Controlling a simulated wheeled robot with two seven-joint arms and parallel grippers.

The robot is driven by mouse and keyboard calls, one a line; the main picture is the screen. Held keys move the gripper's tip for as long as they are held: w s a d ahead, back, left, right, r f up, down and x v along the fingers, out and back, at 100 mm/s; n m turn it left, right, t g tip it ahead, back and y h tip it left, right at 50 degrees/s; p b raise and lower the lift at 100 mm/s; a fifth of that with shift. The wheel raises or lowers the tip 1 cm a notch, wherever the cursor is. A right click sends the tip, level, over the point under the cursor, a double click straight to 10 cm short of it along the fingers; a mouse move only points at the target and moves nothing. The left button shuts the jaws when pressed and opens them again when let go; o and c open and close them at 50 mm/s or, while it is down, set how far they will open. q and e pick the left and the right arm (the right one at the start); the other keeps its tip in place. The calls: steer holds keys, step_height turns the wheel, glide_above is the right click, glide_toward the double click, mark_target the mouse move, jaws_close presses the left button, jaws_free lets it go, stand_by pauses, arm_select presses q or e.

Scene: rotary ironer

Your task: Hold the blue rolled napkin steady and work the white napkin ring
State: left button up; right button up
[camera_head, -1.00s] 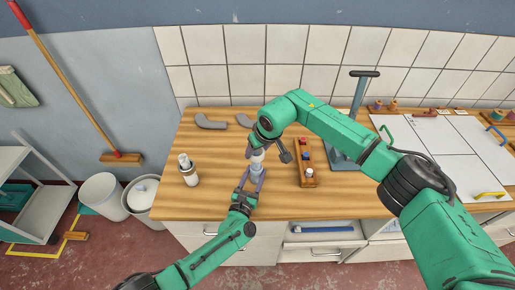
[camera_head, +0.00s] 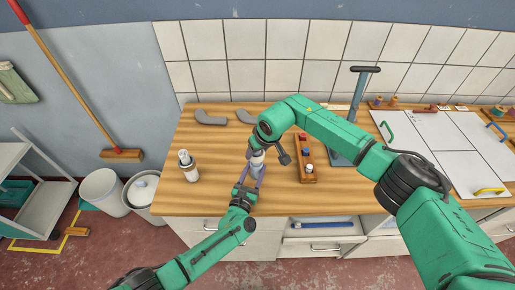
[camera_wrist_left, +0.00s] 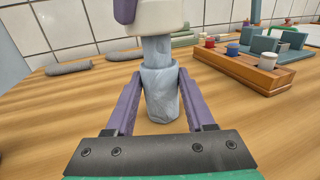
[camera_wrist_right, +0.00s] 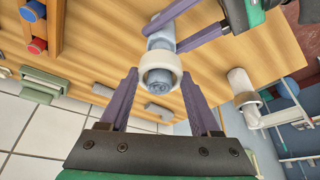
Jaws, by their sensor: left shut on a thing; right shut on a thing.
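The blue rolled napkin (camera_wrist_left: 160,92) stands upright on the wooden counter. It is a wide roll with a narrower upper part in the left wrist view. My left gripper (camera_wrist_left: 160,88) is shut on its lower part, one purple finger on each side. The white napkin ring (camera_wrist_right: 160,70) is around the napkin's upper end, with the blue roll showing through its opening. It also shows at the top of the left wrist view (camera_wrist_left: 158,18). My right gripper (camera_wrist_right: 160,80) is shut on the ring from above. In the head view, my right gripper hides part of the ring.
A wooden tray (camera_head: 308,178) with small coloured pieces lies to the right. A white roll with a ring (camera_head: 188,168) stands at the left. Grey curved pieces (camera_head: 211,118) lie at the back. Counter between the roll and my grippers is clear.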

steer(key=o, duration=1.4)
steer(key=shift+r, duration=5.6)
